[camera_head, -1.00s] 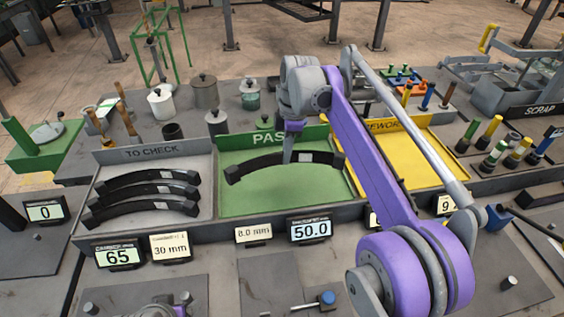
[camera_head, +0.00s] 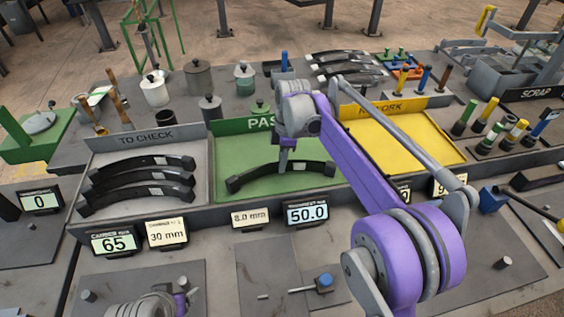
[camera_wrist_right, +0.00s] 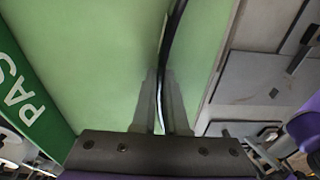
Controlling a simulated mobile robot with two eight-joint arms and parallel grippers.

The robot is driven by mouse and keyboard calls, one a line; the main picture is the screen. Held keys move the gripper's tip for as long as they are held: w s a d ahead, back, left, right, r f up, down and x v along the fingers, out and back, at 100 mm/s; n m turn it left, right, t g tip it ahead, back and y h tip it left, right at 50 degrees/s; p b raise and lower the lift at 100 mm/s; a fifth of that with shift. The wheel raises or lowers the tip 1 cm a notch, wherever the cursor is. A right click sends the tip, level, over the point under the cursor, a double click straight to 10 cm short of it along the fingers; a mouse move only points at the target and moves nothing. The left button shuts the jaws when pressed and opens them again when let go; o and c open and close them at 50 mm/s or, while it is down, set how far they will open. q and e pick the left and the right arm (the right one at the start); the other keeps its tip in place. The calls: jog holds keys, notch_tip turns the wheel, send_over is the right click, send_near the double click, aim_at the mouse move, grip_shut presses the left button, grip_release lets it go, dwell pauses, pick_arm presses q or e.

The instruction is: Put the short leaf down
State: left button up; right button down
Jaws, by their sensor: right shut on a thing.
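The short leaf is a dark, curved steel strip (camera_head: 314,168) with a pale label at its middle. It lies across the green PASS tray (camera_head: 225,153), arched toward the back wall, low over the floor. I cannot tell whether it touches the floor. My right gripper (camera_head: 285,168) points down and is shut on the leaf near its middle. In the right wrist view the gripper's two fingers (camera_wrist_right: 160,105) close on the leaf's thin edge (camera_wrist_right: 177,25), with green tray floor on both sides. My left gripper does not show clearly; only some of my arm appears at the lower left.
The TO CHECK tray (camera_head: 203,158) at left holds several dark leaves (camera_head: 140,182). The yellow REWORK tray (camera_head: 420,150) at right looks empty, partly behind my right arm. More leaves (camera_head: 345,65) lie at the back. Number displays (camera_head: 307,213) line the front.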

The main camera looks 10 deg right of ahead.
jog(key=shift+f, duration=0.1)
jog(key=c, duration=0.9)
grip_release()
jog(key=shift+c, duration=0.2)
